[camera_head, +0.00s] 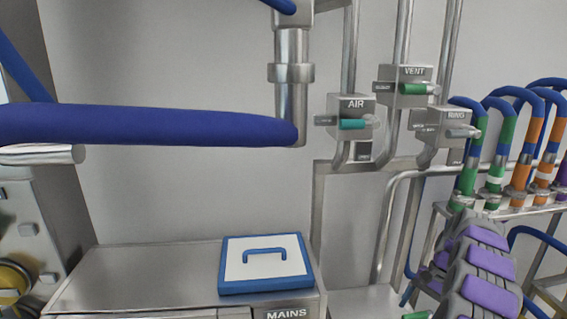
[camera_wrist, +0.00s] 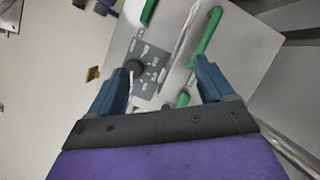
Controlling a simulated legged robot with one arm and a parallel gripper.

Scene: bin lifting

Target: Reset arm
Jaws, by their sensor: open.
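My gripper (camera_wrist: 160,72) shows in the wrist view, with two blue fingers spread apart on a dark mount with a purple body behind it. It is open and nothing is seen held between the fingers. I cannot tell whether the fingers touch anything. My gripper is not seen in the head view.
In the head view, a long blue bar (camera_head: 150,126) crosses the left foreground. A white, blue-rimmed lid (camera_head: 264,277) lies on a metal cabinet (camera_head: 140,275). Valve boxes marked AIR (camera_head: 355,104), VENT (camera_head: 414,72) and RING (camera_head: 456,116) and several hoses stand right.

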